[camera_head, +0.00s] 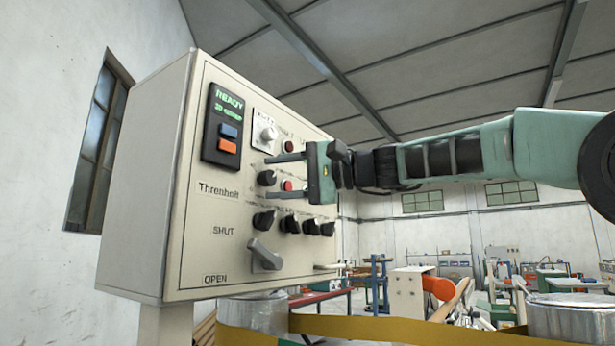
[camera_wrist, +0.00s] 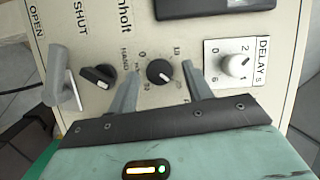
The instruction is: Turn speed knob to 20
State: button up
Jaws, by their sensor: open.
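A small black knob (camera_head: 267,178) with a printed number scale sits on the front of the beige control panel (camera_head: 240,215). It also shows in the wrist view (camera_wrist: 160,71), with a 0 and other figures around it. Its name is not readable; it is the likely speed knob. My gripper (camera_head: 268,177) is open, with one finger on each side of this knob. In the wrist view the gripper's fingers (camera_wrist: 161,68) stand apart from the knob with gaps on both sides. Whether the fingertips touch the panel is unclear. The knob's exact setting is too small to read.
A white delay knob (camera_wrist: 235,65) sits close to one finger, and a black selector knob (camera_wrist: 98,76) lies near the other. A grey lever (camera_head: 264,255) marked SHUT and OPEN is lower on the panel. A dark display (camera_head: 223,125) reads READY. More black knobs line the panel.

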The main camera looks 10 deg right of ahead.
jog(key=b+v, duration=0.3)
jog(key=v, duration=1.4)
